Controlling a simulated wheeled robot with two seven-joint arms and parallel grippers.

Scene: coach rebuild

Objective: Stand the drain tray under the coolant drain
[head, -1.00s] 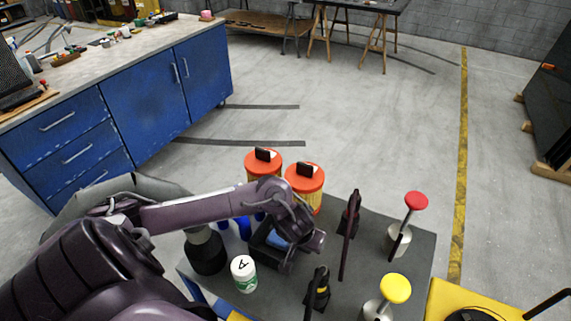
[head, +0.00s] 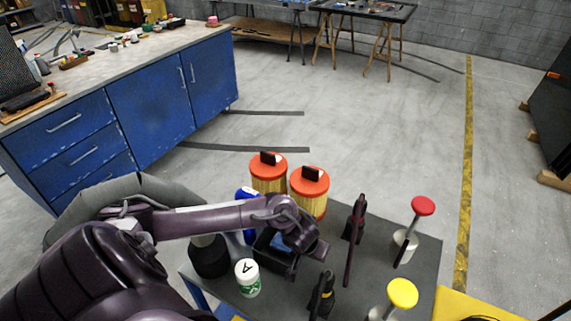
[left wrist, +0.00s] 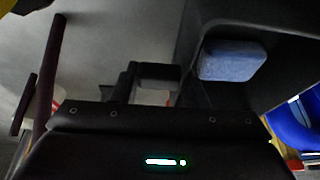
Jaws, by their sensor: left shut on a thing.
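My left gripper (head: 290,238) is shut on a small open black tray (head: 272,266) on the grey cart top. A blue sponge-like block (head: 279,241) lies inside the tray. In the left wrist view the gripper's fingers (left wrist: 150,85) are at the tray's wall, and the blue block (left wrist: 232,60) shows inside. Whether the tray touches the cart top is hard to tell. I cannot make out a coolant drain. My right gripper is not in view.
Two red-lidded canisters (head: 309,186), a blue bottle (head: 247,197), a white jar marked A (head: 247,279) and a black container (head: 208,258) stand close around the tray. Open floor (head: 390,130) lies beyond the cart.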

